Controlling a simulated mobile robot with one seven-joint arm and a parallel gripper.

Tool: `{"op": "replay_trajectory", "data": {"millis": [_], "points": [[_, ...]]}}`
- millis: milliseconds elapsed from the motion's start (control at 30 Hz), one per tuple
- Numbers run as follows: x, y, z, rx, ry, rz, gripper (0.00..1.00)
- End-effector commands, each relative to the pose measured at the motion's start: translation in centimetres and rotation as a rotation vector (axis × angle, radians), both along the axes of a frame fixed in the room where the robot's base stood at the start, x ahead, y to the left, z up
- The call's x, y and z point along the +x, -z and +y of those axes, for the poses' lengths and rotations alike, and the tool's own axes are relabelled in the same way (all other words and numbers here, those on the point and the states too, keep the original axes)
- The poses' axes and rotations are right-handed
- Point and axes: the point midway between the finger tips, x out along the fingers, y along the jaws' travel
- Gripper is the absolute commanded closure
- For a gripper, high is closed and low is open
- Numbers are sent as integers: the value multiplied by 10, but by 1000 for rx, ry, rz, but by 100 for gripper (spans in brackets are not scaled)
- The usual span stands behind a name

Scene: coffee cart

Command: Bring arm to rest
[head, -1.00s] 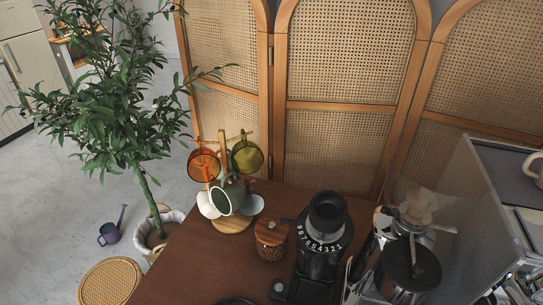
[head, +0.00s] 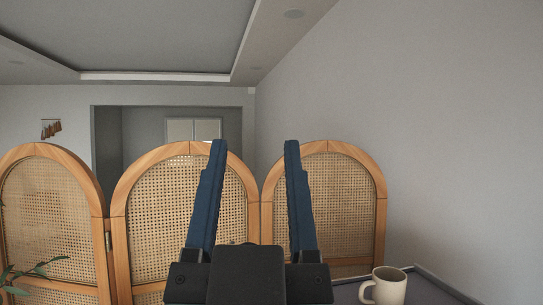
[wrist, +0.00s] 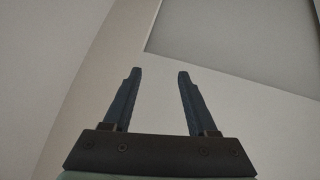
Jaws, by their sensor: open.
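My gripper (head: 252,150) stands upright in the lower middle of the head view, its two blue fingers pointing up and apart. It is open, with nothing between the fingers. Behind it in the head view is the rattan folding screen. In the wrist view my gripper (wrist: 157,75) also shows open and empty, against the pale ceiling and wall.
A three-panel rattan screen (head: 70,213) with wooden frames spans the back. A cream mug (head: 388,287) stands on a dark grey surface (head: 428,292) at the lower right. Leaves of a plant (head: 35,270) show at the lower left. Around the fingertips is open air.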

Motion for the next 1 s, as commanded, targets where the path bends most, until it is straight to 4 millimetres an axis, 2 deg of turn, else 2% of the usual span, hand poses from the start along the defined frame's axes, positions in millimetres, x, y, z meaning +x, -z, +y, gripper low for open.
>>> {"op": "replay_trajectory", "data": {"millis": [33, 100, 200, 433, 667, 800, 867, 1000], "points": [[-11, -14, -9, -5, 23, -50, 42], [-20, -24, -15, -11, 41, -91, 42], [-25, -29, -18, -14, 52, -111, 42], [-24, -28, -17, -14, 50, -107, 42], [-24, -2, -16, -12, 45, -105, 42], [-23, -6, -16, -13, 45, -105, 42], [-23, -6, -16, -13, 45, -105, 50], [-23, -6, -16, -13, 45, -105, 50]]}}
